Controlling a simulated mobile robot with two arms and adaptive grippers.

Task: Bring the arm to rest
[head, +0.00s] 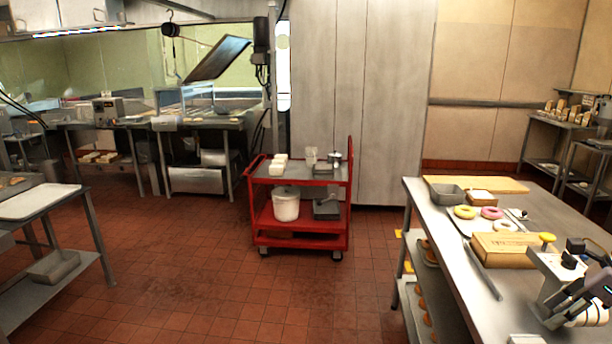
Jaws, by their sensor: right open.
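My right gripper (566,300) is at the lower right edge of the head view, over the right side of the steel worktable (440,225). It is open, and I see nothing held in it. My right arm is partly cut off by the picture edge. My left gripper and left arm are not in view. Behind the right gripper lies a brown box (505,247) with a yellow knob-like thing (547,237) by its right end.
A tray (465,226) with several glazed donuts, a grey tub (447,193) and a wooden board (500,184) are on the worktable. A red cart (300,237) stands mid-room. A side table (40,201) is at left. The tiled floor between is clear.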

